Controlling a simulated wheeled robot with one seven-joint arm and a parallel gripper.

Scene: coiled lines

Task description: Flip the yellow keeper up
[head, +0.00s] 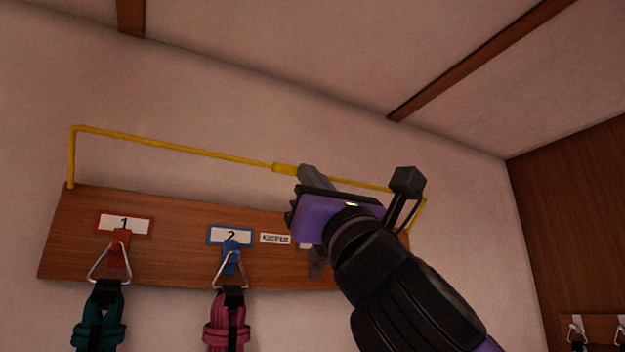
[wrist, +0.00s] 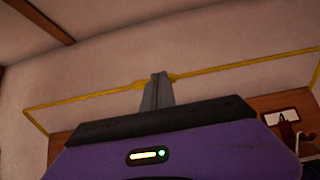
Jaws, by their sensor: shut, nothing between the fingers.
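The yellow keeper (head: 170,146) is a thin bar frame standing above the top edge of the wooden hook board (head: 170,232). Its left leg rises from the board's left end. Its long bar has a thicker yellow sleeve (head: 285,169) near the middle. My gripper (head: 308,173) is shut and empty, its fingertips at the bar just right of the sleeve. In the wrist view the closed fingers (wrist: 158,91) overlap the keeper's bar (wrist: 90,97); I cannot tell if they touch. My gripper and arm hide part of the bar and the board's right side.
A red hook (head: 120,240) under label 1 holds a teal coiled line (head: 98,318). A blue hook (head: 231,258) under label 2 holds a pink coiled line (head: 227,322). A grey hook (head: 317,262) is partly hidden by my arm. The wall above the keeper is clear.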

